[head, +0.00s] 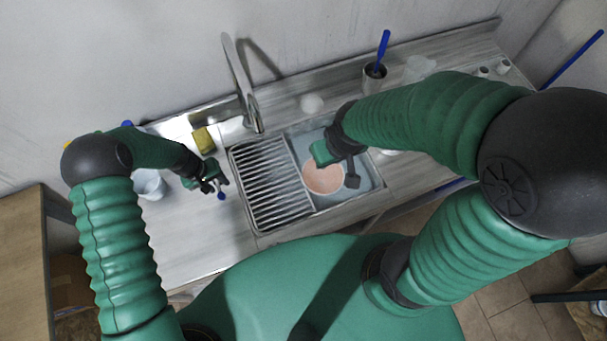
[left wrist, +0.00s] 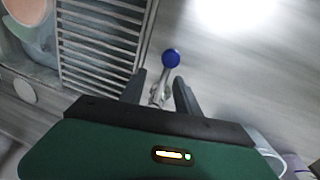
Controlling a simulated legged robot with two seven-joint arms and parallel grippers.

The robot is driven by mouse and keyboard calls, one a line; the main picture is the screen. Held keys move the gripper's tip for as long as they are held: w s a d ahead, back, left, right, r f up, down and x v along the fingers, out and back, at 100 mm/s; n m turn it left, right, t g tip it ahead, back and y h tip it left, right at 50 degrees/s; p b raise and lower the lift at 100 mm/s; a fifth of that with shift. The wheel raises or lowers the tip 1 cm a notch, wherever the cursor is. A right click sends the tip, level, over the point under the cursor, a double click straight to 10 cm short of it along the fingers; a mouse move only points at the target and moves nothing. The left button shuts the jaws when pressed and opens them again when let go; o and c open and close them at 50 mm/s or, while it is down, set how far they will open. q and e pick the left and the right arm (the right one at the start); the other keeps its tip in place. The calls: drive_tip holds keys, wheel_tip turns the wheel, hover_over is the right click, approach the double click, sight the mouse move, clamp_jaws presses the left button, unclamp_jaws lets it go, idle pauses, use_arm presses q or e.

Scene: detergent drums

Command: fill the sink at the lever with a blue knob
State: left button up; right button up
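The lever's blue knob (head: 221,196) is beside the left edge of the sink. In the left wrist view the knob (left wrist: 171,58) tops a thin metal lever (left wrist: 158,92). My left gripper (head: 212,184) is at the lever with its fingers apart, one on each side of it; whether they touch it is unclear. The sink (head: 373,172) has a grey-blue basin with a pinkish round dish (head: 324,180) in it. The faucet (head: 240,82) arches behind the sink. My right gripper (head: 337,163) is over the basin; its fingers are partly hidden.
A slatted drying rack (head: 270,185) covers the sink's left part. A yellow sponge (head: 203,140) lies behind my left gripper, and a pale container (head: 150,184) stands left of it. A cup (head: 374,76) with a blue-handled brush stands at the back. The front-left counter (head: 195,235) is clear.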

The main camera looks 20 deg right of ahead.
use_arm(q)
drive_tip(key=shift+o, duration=1.4)
drive_tip(key=shift+a+r+p, duration=0.15)
drive_tip(key=shift+r+p, duration=0.6)
drive_tip(key=shift+r, duration=0.4)
drive_tip(key=shift+a+r+p, duration=0.15)
drive_tip(key=shift+r+p, duration=0.6)
drive_tip(key=shift+r, duration=0.35)
